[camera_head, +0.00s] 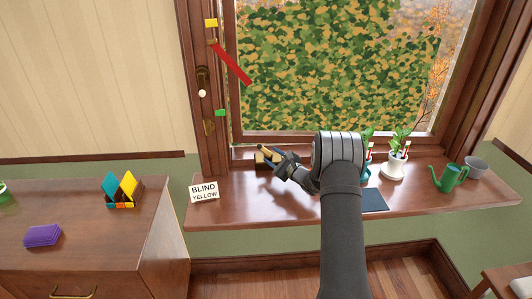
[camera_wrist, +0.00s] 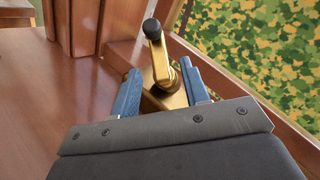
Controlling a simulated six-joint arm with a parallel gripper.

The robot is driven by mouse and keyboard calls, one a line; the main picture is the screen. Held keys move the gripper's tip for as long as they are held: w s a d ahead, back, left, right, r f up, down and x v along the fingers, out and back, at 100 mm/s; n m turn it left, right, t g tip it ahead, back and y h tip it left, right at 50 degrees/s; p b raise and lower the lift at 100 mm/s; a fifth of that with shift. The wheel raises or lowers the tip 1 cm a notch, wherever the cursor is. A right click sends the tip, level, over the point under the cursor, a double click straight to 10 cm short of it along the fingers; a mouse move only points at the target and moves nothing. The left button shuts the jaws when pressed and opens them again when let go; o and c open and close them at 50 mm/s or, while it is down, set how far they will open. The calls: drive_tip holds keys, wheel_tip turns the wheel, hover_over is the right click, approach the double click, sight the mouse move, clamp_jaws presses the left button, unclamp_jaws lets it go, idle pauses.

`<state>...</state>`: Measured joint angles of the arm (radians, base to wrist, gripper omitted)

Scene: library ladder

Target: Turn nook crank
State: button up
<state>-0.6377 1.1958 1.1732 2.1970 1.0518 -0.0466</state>
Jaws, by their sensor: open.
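The nook crank is a brass crank (camera_wrist: 160,62) with a black knob (camera_wrist: 152,28), mounted on a brass base at the window sill. In the wrist view it stands between and just beyond my two blue fingers. In the head view its brass part (camera_head: 262,160) shows on the sill, partly hidden by my gripper (camera_head: 278,158). My gripper (camera_wrist: 158,68) is open, with one finger on each side of the crank; I cannot tell whether either touches it. A sign (camera_head: 204,191) on the sill reads "BLIND YELLOW". A camouflage-patterned blind (camera_head: 335,60) covers much of the window.
A yellow marker (camera_head: 211,23), a red pointer (camera_head: 232,64) and a green marker (camera_head: 220,113) are on the left window frame, near a brass handle (camera_head: 202,82). Potted plants (camera_head: 394,168), a green watering can (camera_head: 449,179) and a dark flat item (camera_head: 375,200) stand on the right sill.

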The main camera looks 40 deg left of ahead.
sight(268, 153)
drive_tip(key=shift+w+a, duration=0.2)
drive_tip(key=shift+a, duration=0.95)
drive_tip(key=shift+w+a, duration=0.2)
drive_tip(key=shift+a, duration=0.95)
clamp_jaws()
